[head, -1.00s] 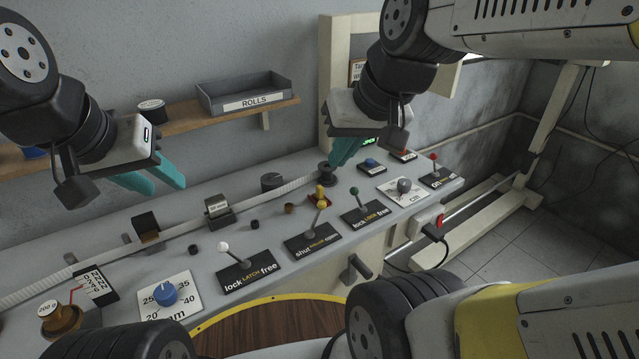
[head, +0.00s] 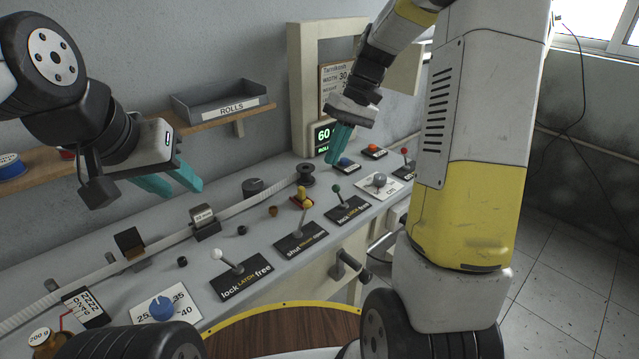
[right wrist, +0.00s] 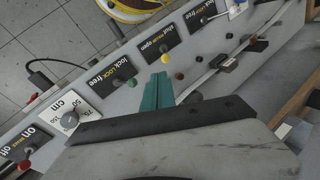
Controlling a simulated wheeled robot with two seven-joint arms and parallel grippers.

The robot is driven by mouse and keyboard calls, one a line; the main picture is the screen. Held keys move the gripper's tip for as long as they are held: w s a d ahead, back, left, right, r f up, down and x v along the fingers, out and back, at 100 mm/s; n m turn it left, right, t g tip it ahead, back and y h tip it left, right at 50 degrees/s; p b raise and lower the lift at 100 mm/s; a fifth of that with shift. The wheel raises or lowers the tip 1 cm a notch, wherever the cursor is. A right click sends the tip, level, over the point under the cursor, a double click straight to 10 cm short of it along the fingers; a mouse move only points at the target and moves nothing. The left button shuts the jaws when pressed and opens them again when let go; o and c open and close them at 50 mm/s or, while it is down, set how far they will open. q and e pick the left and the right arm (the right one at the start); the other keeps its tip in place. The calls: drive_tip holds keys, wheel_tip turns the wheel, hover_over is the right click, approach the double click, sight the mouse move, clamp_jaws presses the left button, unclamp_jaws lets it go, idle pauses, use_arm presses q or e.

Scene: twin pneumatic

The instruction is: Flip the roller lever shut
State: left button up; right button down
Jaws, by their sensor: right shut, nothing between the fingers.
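The roller lever (head: 307,205) has a yellow knob and stands on a black plate (head: 300,241) marked shut and open. It leans right, toward the open side. The plate also shows in the right wrist view (right wrist: 160,46), beyond the fingertips. My right gripper (head: 335,158) is shut and empty, its teal fingers pointing down above the back of the panel, behind and right of the lever and apart from it. Its fingers also show in the right wrist view (right wrist: 158,82). My left gripper (head: 178,184) is open and empty above the panel's left part.
The white-knobbed latch lever (head: 216,255) is left of the roller lever. The green-knobbed lever (head: 337,189) is right of it. A yellow knob on a red base (head: 303,192) sits just behind.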

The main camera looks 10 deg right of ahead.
drive_tip(key=shift+w+d+f, duration=0.2)
drive_tip(key=shift+w+f, duration=0.05)
drive_tip(key=shift+f, duration=0.25)
drive_tip(key=shift+w+d+f, duration=0.2)
drive_tip(key=shift+w+f, duration=0.05)
drive_tip(key=shift+f, duration=0.2)
approach(304, 215)
wheel_tip(304, 215, down, 5)
drive_tip(key=w, duration=0.1)
drive_tip(key=shift+d, duration=0.3)
drive_tip(key=shift+a+r, duration=0.1)
